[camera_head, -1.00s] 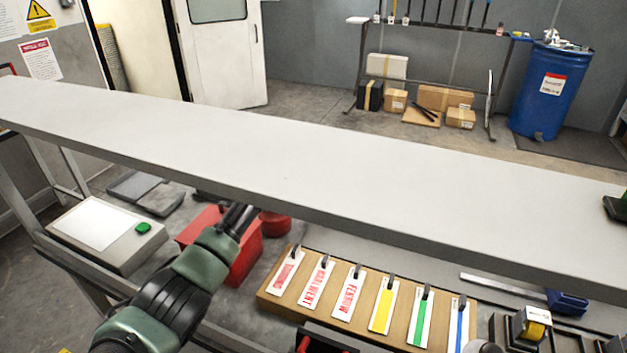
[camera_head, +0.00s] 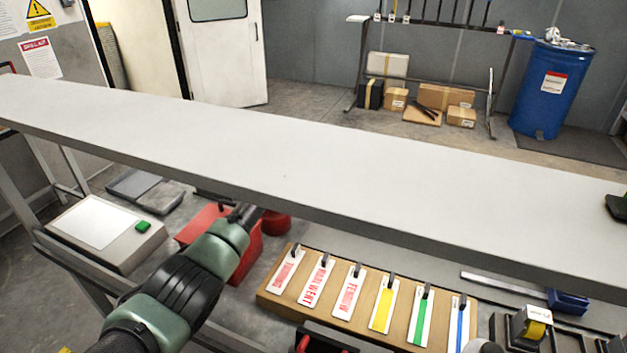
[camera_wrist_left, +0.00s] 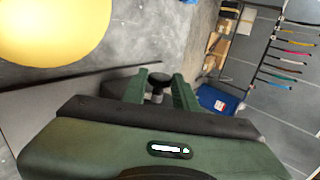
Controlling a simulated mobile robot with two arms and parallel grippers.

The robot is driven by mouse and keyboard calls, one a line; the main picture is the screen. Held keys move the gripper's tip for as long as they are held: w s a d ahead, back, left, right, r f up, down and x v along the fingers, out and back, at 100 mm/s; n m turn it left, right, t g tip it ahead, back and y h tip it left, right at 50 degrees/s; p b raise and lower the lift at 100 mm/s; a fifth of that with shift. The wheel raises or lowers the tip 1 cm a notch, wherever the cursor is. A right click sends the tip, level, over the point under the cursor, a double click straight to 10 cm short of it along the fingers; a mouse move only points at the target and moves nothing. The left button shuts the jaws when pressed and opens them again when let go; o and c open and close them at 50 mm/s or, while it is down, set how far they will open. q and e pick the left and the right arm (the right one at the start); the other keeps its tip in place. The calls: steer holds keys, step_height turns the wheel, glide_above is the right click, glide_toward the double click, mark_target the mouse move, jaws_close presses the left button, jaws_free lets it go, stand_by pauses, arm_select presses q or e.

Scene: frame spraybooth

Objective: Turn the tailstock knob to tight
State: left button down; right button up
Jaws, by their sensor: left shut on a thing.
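In the left wrist view, a small dark knob (camera_wrist_left: 158,80) on a short stem shows between the two green fingers of my left gripper (camera_wrist_left: 161,76). The gripper is shut on it. I cannot read any tight or loose mark on it. In the head view my left gripper (camera_head: 243,213) reaches in beside the red parts below the long grey beam; its fingertips and the knob are hidden there.
A long grey beam (camera_head: 290,165) crosses above my left arm. Below it are a red bin (camera_head: 205,222), a panel with a green button (camera_head: 143,226) and a board (camera_head: 268,297) of coloured tags. In the wrist view a big yellow round shape (camera_wrist_left: 45,25) fills the upper left.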

arm_select(q)
steer(key=t+b, duration=0.1)
steer(key=b, duration=0.1)
steer(key=f+t+h+b, duration=0.1)
steer(key=t+b, duration=0.2)
steer(key=b, duration=0.1)
steer(key=shift+s+a+f+t+h, duration=0.15)
steer(key=shift+s+f+t+h, duration=0.05)
steer(key=shift+f+t+h, duration=0.1)
steer(key=shift+r+t, duration=0.35)
steer(key=shift+t, duration=0.05)
steer(key=c, duration=1.1)
jaws_free()
